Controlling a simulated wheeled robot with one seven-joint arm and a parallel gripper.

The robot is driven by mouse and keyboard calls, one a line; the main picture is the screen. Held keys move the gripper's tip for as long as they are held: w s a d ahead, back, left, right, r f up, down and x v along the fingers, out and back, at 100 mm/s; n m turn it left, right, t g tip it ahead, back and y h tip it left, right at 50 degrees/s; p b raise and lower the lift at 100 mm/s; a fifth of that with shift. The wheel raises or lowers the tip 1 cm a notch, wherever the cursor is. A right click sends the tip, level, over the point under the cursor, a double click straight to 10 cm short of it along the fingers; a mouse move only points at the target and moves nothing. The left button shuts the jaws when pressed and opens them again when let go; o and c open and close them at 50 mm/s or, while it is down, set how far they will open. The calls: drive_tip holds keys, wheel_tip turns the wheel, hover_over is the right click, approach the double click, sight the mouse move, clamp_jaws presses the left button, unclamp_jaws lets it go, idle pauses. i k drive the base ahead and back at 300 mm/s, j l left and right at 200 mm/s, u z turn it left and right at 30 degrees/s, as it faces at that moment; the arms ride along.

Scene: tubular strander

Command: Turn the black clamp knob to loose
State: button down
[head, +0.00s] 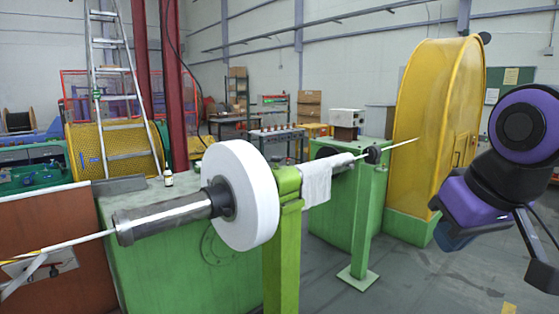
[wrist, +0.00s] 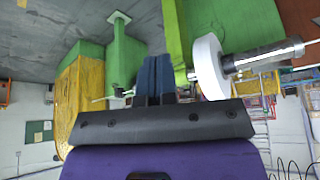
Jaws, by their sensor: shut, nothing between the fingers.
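A small dark round part (head: 373,155) sits on the thin shaft above the far green cabinet in the head view. It looks like the black clamp knob, but it is too small to tell its setting. A dark part at the same shaft shows in the wrist view (wrist: 118,92), left of my fingers. My gripper (head: 452,238) hangs at the right of the head view, in front of the yellow guard and apart from the shaft. In the wrist view its blue fingers (wrist: 152,62) are together with nothing between them.
A white roll (head: 245,195) and metal tube (head: 165,217) sit on the shaft line at left. A white cloth (head: 317,183) hangs beside the green post (head: 282,245). The yellow guard (head: 435,120) stands at right. Grey floor lies open in front of it.

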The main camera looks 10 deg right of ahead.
sight(275, 160)
drive_tip(key=i+l+u, duration=0.1)
drive_tip(key=i, duration=0.35)
drive_tip(key=i+l, duration=0.25)
drive_tip(key=i, duration=0.2)
drive_tip(key=i+l+u, duration=0.15)
drive_tip(key=i, duration=0.35)
drive_tip(key=i+l, duration=0.3)
drive_tip(key=i, duration=0.15)
drive_tip(key=i+l+u, duration=0.15)
drive_tip(key=i, duration=0.3)
